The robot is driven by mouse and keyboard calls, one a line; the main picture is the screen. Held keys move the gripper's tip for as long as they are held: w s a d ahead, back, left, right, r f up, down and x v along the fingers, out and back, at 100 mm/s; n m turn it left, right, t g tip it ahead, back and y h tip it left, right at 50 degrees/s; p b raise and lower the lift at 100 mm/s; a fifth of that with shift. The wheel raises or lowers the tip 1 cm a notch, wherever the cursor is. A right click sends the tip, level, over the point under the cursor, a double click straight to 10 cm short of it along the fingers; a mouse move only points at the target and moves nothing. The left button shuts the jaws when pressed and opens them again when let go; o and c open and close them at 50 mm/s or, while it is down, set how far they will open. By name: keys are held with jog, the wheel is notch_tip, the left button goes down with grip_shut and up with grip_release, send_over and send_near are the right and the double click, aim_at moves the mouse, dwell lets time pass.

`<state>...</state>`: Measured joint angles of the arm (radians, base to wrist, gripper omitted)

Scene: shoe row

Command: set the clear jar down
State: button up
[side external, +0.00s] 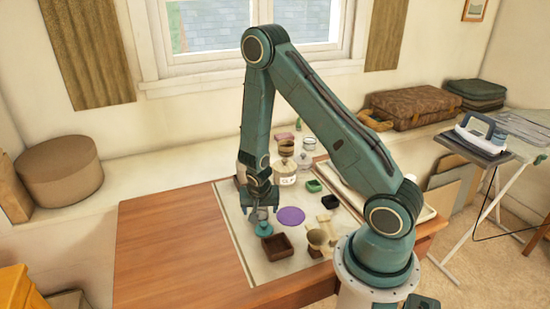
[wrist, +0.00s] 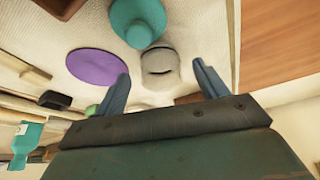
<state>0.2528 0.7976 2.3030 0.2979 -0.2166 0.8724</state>
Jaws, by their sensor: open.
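A pale, greyish, rounded object that looks like the clear jar (wrist: 160,58) stands on the light mat (wrist: 195,30), between and just beyond my fingertips in the wrist view. In the side view it is mostly hidden by my gripper (side external: 262,207), so I cannot tell its outline there. My gripper is low over the left part of the mat. Its two fingers (wrist: 160,70) are spread apart, with a visible gap to the jar on each side. I see nothing gripped.
A teal object (side external: 264,227) stands close to the jar. A purple disc (side external: 291,215) and brown tray (side external: 277,246) are nearby. A white canister (side external: 286,173), green dish (side external: 314,186) and black dish (side external: 331,202) stand farther off. Bare wood (side external: 165,245) lies to the left.

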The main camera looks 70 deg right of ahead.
jog(key=shift+x, duration=1.2)
jog(key=c, duration=1.1)
jog(key=shift+r, duration=0.15)
jog(key=shift+c, duration=0.2)
notch_tip(320, 180, up, 20)
